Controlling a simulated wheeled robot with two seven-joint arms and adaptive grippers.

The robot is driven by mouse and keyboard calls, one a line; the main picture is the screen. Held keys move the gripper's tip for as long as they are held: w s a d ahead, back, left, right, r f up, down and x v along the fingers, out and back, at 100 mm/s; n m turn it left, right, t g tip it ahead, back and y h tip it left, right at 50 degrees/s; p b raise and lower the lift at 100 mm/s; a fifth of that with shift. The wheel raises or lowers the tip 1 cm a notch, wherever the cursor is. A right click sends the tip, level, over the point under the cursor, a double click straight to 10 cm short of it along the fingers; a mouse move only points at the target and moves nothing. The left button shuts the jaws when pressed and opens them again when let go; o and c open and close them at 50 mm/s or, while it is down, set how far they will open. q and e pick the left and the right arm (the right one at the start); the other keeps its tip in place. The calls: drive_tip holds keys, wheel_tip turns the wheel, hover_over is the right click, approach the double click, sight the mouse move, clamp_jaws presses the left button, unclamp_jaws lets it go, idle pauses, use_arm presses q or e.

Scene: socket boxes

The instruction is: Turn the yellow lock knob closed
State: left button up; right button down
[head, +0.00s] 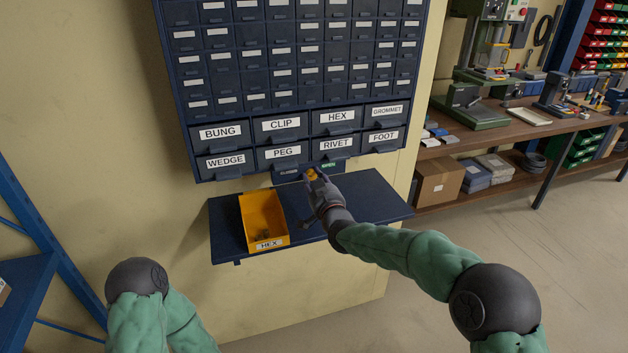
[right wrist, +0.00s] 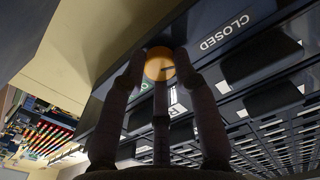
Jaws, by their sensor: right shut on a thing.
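The yellow lock knob (head: 311,174) sits on the bottom rail of the dark blue drawer cabinet (head: 187,130), between a CLOSED label (head: 289,171) on the left and a green OPEN label (head: 328,165) on the right. My right gripper (head: 316,182) is shut on the knob from the front. In the right wrist view its fingers surround the round knob (right wrist: 159,66), whose face has a short dark mark; I cannot tell exactly which label the mark points to. The CLOSED label (right wrist: 225,33) also shows there. My left gripper is not in view.
A yellow bin (head: 247,215) labelled HEX, with small parts inside, stands on the blue shelf (head: 375,205) below the cabinet, left of my right gripper. The shelf's right part is clear. A workbench (head: 510,133) with machines stands at the right.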

drive_tip(key=c, duration=0.9)
unclamp_jaws()
drive_tip(key=shift+f, duration=0.1)
drive_tip(key=shift+c, duration=0.2)
drive_tip(key=shift+s, duration=0.15)
drive_tip(key=v, duration=1.1)
drive_tip(key=shift+s, duration=0.35)
drive_tip(key=shift+d, duration=0.15)
